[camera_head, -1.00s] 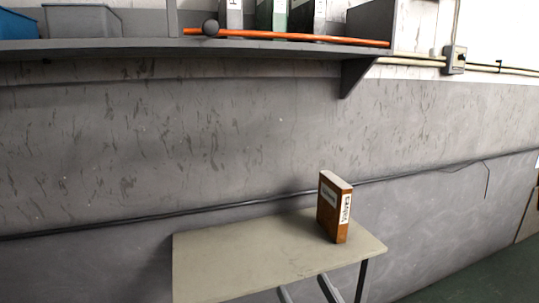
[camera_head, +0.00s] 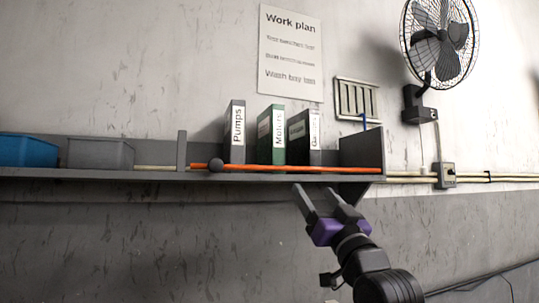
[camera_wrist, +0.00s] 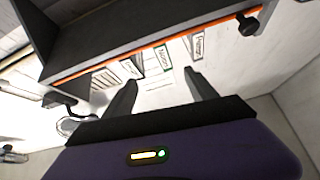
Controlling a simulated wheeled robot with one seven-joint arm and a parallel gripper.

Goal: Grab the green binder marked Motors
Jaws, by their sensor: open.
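The green binder marked Motors (camera_head: 272,137) stands upright on the wall shelf, between a grey binder marked Pumps (camera_head: 235,130) and a dark binder (camera_head: 304,138) whose label is partly unreadable. An orange bar (camera_head: 290,168) runs along the shelf front, across the binders' lower part. My gripper (camera_head: 312,190) is open and empty, below the shelf edge and to the right of the green binder, apart from it. In the wrist view, the green binder (camera_wrist: 163,58) shows beyond and between the open fingers (camera_wrist: 160,88).
A blue bin (camera_head: 28,150) and a grey bin (camera_head: 98,153) sit at the shelf's left. The shelf's end panel (camera_head: 362,150) stands right of the binders. A fan (camera_head: 440,45) hangs at upper right.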

